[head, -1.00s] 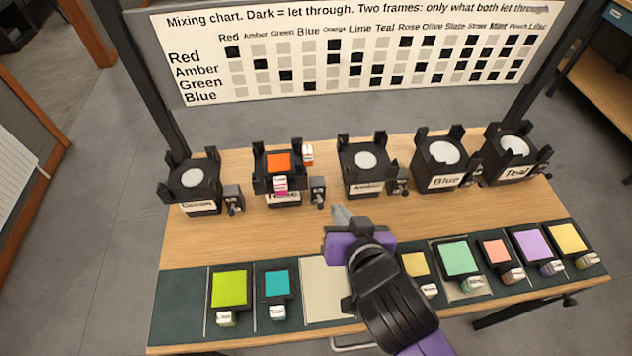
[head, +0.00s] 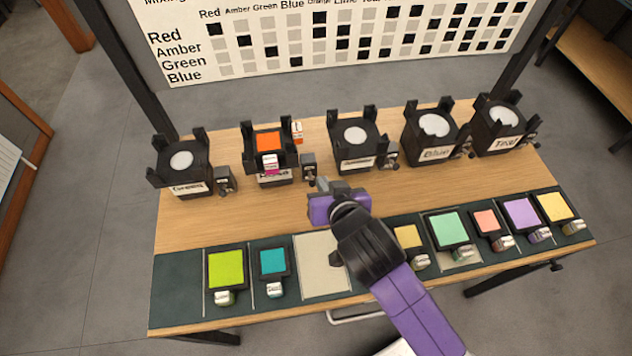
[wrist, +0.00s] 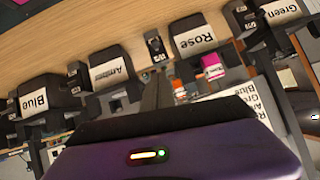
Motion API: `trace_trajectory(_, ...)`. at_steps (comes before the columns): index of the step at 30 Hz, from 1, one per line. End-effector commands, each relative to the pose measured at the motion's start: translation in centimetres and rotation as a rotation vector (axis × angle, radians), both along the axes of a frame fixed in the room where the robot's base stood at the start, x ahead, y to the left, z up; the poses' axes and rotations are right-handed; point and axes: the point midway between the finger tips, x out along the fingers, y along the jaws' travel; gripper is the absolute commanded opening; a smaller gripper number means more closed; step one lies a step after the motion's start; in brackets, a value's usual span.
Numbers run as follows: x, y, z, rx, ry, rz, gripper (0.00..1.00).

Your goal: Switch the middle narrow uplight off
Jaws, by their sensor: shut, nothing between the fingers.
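Several black uplights stand in a row on the wooden table: Green (head: 181,166), Rose (head: 270,158), Amber (head: 354,140), Blue (head: 434,135) and Teal (head: 503,125). Green, Rose and Amber look smaller than Blue and Teal, so Rose is the middle small one. Rose carries an orange square frame; the others show pale round tops. Rose's small switch box (head: 309,168) is on its right; it also shows in the wrist view (wrist: 155,45). My gripper (head: 322,184) is shut and empty, its tips just in front of Rose's switch box. Its switch position is too small to tell.
Amber's switch box (head: 388,155) stands right of my gripper. Colour frames, such as a lime one (head: 226,268) and a teal one (head: 273,261), lie on the dark front strip. The mixing chart (head: 340,40) stands behind. Bare wood lies between lights and strip.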

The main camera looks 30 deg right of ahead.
Motion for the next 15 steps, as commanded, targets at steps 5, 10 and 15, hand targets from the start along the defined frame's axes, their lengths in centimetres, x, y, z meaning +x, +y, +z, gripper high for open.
trace_trajectory(5,3.0,-0.5,-1.9,-0.001,0.0,0.0,0.0)
trace_trajectory(10,3.7,-0.4,-4.4,-0.001,0.003,0.002,0.0)
trace_trajectory(15,4.1,-0.3,-5.8,-0.002,0.0,0.001,0.0)
